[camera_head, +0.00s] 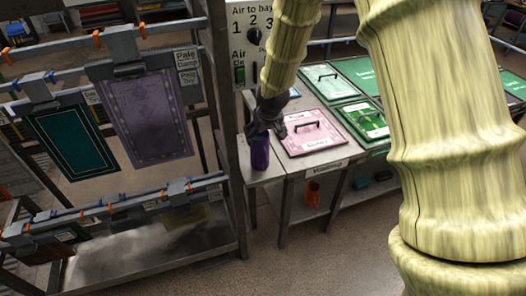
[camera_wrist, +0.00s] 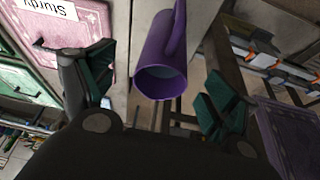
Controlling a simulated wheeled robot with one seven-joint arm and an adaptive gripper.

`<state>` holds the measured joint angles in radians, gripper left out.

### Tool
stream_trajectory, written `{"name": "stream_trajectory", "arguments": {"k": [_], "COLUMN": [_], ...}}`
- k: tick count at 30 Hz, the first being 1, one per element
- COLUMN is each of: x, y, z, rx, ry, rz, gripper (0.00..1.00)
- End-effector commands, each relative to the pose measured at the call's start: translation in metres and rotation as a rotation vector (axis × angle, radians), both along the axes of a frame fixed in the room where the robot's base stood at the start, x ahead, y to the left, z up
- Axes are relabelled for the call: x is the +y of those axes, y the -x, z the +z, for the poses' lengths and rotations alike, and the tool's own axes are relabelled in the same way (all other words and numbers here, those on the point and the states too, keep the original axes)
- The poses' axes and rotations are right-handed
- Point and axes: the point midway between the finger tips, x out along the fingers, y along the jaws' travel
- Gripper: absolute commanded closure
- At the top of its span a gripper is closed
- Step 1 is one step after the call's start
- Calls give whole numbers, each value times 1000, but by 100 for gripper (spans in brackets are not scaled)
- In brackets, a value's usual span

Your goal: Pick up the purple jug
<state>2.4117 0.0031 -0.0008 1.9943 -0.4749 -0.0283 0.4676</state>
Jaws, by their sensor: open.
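The purple jug (camera_head: 260,152) stands on the left end of the grey table, close to the rack post. In the wrist view the purple jug (camera_wrist: 162,56) shows its open rim toward the camera and its handle at the upper right. My gripper (camera_head: 264,128) is just above the jug in the head view and hides its top. In the wrist view my gripper (camera_wrist: 155,100) is open, with one dark green finger pad on each side of the jug. The jug is between the fingers' lines, and I see no contact.
A pink board (camera_head: 318,140) with a black handle lies right of the jug, and green boards (camera_head: 365,120) lie beyond it. A metal rack (camera_head: 222,130) with hanging purple and dark green rugs stands close on the left. An orange jug-like item (camera_head: 312,192) is on the lower shelf.

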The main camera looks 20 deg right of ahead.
Motion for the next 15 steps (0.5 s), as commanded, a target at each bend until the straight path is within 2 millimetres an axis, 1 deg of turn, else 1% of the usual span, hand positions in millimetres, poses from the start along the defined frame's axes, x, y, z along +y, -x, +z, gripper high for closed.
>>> {"name": "stream_trajectory", "arguments": {"k": [4,9,15], "x": [3,3,1], "y": [-6,-12,-14], "z": [-15,-28,-34], "rx": [2,0,0], "ry": [0,0,0], "rz": [3,3,2], "gripper": [13,13,13]}}
